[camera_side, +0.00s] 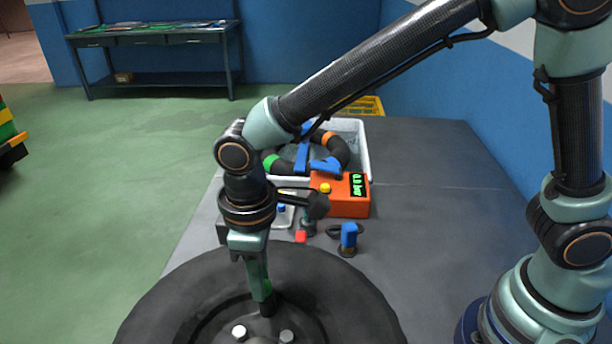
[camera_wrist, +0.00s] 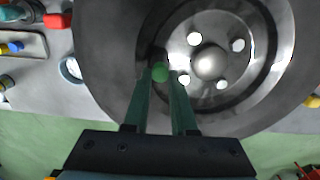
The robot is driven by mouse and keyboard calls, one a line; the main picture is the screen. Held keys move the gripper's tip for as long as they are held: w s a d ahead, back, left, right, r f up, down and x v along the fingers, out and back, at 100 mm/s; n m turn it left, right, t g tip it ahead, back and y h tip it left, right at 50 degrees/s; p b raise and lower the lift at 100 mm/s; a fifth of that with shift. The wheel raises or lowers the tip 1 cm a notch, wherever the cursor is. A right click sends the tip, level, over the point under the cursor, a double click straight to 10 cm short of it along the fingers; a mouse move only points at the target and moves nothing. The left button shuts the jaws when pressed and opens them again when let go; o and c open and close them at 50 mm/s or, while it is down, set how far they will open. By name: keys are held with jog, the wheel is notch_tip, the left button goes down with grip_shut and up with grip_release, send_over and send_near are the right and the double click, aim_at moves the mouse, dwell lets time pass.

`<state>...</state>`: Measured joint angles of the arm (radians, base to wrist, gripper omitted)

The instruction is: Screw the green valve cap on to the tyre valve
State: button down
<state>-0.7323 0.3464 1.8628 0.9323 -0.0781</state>
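The green valve cap (camera_wrist: 160,72) sits between my fingertips in the wrist view, with a finger against each side. My gripper (camera_side: 262,288) points down over the wheel in the side view and is shut on the cap. It shows in the wrist view too (camera_wrist: 161,80). The dark tyre valve (camera_side: 267,308) stands on the wheel directly under the fingertips. The cap appears at or just above the valve's top; whether they touch or thread I cannot tell. The black tyre (camera_side: 170,310) lies flat, and its metal rim shows in the wrist view (camera_wrist: 222,100).
Behind the tyre on the grey bench (camera_side: 430,190) stand an orange gauge box (camera_side: 347,205) with a green display, a blue-handled tool (camera_side: 349,236), a small tray (camera_side: 281,219) and a red-tipped item (camera_side: 301,236). A pale bin (camera_side: 361,150) holds hoses. The bench's right side is clear.

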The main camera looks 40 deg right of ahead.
jog(key=m, duration=0.4)
jog(key=shift+m, duration=0.4)
jog(key=m, duration=0.3)
jog(key=shift+m, duration=0.3)
jog(key=m, duration=0.5)
jog(key=shift+a, duration=0.15)
jog(key=m, duration=0.4)
jog(key=shift+m, duration=0.3)
jog(key=c, duration=1)
grip_release()
jog(key=shift+w, duration=0.1)
